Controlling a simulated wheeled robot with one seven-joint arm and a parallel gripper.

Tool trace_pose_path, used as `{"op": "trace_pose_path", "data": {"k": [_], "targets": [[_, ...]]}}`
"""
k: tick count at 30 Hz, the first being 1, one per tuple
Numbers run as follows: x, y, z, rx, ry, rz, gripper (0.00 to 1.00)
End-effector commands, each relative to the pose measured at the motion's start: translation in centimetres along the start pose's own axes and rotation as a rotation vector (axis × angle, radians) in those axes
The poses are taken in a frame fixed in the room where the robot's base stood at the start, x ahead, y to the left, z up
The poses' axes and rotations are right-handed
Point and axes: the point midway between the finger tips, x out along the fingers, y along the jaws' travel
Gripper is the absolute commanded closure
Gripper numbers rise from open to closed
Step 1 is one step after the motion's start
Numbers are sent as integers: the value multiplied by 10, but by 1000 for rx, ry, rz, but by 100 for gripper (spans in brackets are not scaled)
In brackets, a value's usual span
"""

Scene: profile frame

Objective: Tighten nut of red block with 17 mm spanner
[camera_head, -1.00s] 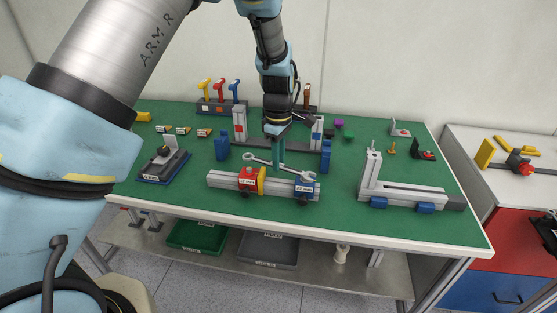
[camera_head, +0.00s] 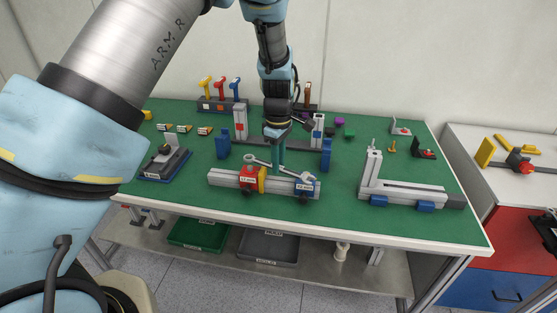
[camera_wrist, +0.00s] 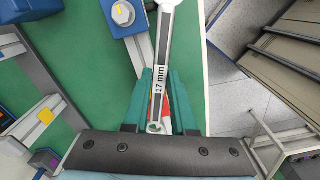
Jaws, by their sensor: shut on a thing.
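A grey spanner (camera_head: 275,168) lies in my gripper (camera_head: 277,164), its shaft between the teal fingers. In the wrist view its label reads 17 mm on the spanner shaft (camera_wrist: 160,72), with my gripper's fingers (camera_wrist: 160,105) on either side. The red block (camera_head: 248,173) sits on the left part of a grey profile bar (camera_head: 225,181), with a yellow disc (camera_head: 262,180) beside it. A blue block (camera_head: 305,187) sits at the bar's right end. The spanner's left end is above and behind the red block; whether it touches the nut I cannot tell.
Blue uprights (camera_head: 222,147) and grey posts (camera_head: 239,122) stand behind the bar. An L-shaped profile frame (camera_head: 372,178) stands to the right, a blue-based fixture (camera_head: 165,163) to the left. Coloured tools stand in a rack (camera_head: 222,105) at the back. Green tabletop (camera_head: 335,205) is free at the front.

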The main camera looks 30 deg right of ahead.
Motion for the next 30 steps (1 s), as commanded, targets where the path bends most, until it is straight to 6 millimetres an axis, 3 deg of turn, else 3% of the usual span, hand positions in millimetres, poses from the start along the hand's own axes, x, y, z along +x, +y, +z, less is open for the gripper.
{"op": "trace_pose_path", "data": {"k": [4,30], "targets": [[15,0,0,0,0,0,100],[10,0,0,0,0,1,100]]}}
